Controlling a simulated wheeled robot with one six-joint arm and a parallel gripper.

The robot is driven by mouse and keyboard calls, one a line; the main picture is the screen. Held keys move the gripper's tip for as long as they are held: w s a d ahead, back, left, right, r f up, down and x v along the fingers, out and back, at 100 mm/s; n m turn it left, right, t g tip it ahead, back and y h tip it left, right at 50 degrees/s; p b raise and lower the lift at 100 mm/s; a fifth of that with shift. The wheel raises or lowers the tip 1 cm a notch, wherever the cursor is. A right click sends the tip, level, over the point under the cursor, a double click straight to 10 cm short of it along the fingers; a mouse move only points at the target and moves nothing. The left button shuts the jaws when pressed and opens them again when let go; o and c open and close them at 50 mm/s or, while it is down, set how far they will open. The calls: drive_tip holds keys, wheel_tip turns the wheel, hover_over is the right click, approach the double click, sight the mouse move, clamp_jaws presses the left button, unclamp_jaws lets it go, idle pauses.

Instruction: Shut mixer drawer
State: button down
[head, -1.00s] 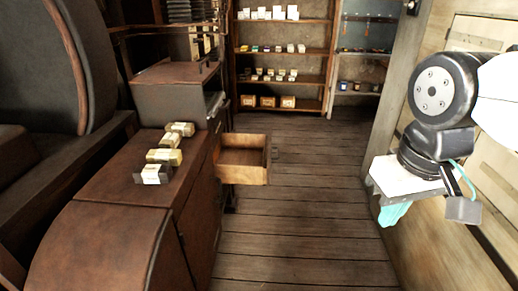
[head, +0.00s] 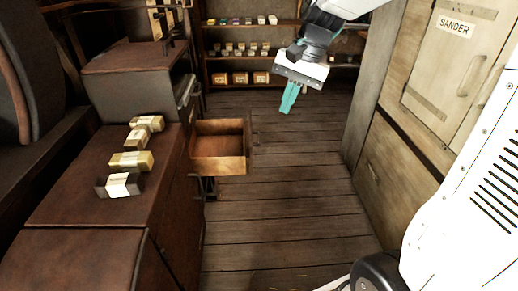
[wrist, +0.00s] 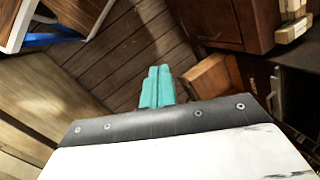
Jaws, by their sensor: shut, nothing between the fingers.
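The wooden drawer (head: 220,150) stands pulled out from the dark brown cabinet on the left, its open top showing an empty inside. In the wrist view the drawer (wrist: 207,80) shows just right of the fingers. My gripper (head: 287,100) is in the air over the aisle, to the right of and beyond the drawer, apart from it. Its teal fingers are together and empty, pointing down. The wrist view also shows the teal fingers (wrist: 158,87) closed against each other.
Several small packages (head: 131,160) lie on the cabinet top (head: 75,188). A cabinet labelled SANDER (head: 455,70) lines the right side. Shelves with small boxes (head: 238,50) stand at the back. The plank floor (head: 290,190) between the cabinets is clear.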

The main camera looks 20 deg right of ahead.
drive_tip(key=w+d+f+m+y, duration=0.2)
drive_tip(key=w+d+f+m, duration=0.3)
drive_tip(key=w, duration=0.4)
drive_tip(key=w+d+f+m+y, duration=0.1)
drive_tip(key=w+d+f+m, duration=0.1)
drive_tip(key=w+f, duration=0.65)
drive_tip(key=w+d+f+m+t+y, duration=0.1)
drive_tip(key=w+d+f+m, duration=0.35)
drive_tip(key=f, duration=0.45)
drive_tip(key=w+d+f+m+t+y, duration=0.1)
drive_tip(key=w+d+f+m+t, duration=0.2)
drive_tip(key=w+f, duration=0.45)
drive_tip(key=w+a+f+g, duration=0.1)
drive_tip(key=w+a+f, duration=0.1)
drive_tip(key=a+f, duration=0.7)
drive_tip(key=shift+w, duration=0.15)
